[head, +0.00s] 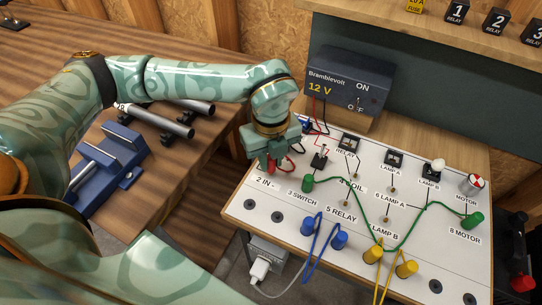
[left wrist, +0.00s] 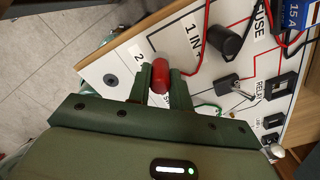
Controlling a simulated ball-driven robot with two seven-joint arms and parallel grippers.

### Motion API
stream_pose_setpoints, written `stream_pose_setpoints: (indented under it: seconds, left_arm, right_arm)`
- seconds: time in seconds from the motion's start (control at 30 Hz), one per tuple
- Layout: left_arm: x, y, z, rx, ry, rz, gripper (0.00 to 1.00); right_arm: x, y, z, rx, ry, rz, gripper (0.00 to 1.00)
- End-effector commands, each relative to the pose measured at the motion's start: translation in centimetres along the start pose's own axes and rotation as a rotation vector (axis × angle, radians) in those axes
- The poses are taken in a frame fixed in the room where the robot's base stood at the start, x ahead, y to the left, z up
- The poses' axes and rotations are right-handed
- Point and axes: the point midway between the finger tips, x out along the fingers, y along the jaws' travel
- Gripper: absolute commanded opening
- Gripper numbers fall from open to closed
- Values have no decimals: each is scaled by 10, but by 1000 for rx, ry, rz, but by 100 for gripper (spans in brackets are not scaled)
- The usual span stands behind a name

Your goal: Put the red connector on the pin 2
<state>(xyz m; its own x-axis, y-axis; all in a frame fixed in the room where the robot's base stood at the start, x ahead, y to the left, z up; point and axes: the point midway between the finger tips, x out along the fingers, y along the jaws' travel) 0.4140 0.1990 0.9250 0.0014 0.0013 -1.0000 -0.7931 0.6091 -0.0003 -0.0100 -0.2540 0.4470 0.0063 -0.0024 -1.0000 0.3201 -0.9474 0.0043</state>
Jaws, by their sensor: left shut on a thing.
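My left gripper (head: 272,160) is over the left part of the white circuit board (head: 262,203), near the "2 IN -" label (head: 265,183). In the left wrist view it is shut on the red connector (left wrist: 160,74), held between its two fingers (left wrist: 160,88). The "2" label (left wrist: 137,54) is beside the fingers there. Pin 2 itself is hidden by the gripper and connector, so I cannot tell whether the connector touches it. My right gripper is not in view.
A green connector (head: 308,183) stands by "3 SWITCH", its wire running to another at "8 MOTOR" (head: 472,219). Blue connectors (head: 339,240) and yellow connectors (head: 406,268) occupy the front edge. The 12 V supply (head: 347,82) stands behind. A blue vise (head: 107,160) is left.

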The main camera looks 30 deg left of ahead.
Motion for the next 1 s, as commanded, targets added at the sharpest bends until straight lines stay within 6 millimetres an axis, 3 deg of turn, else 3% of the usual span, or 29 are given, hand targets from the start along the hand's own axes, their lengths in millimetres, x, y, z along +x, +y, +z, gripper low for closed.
stream_pose_setpoints:
  seconds: [1.0]
  left_arm:
    - [9, 0, 0, 0, 0, 1, 0]
  right_arm:
    - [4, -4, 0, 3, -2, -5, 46]
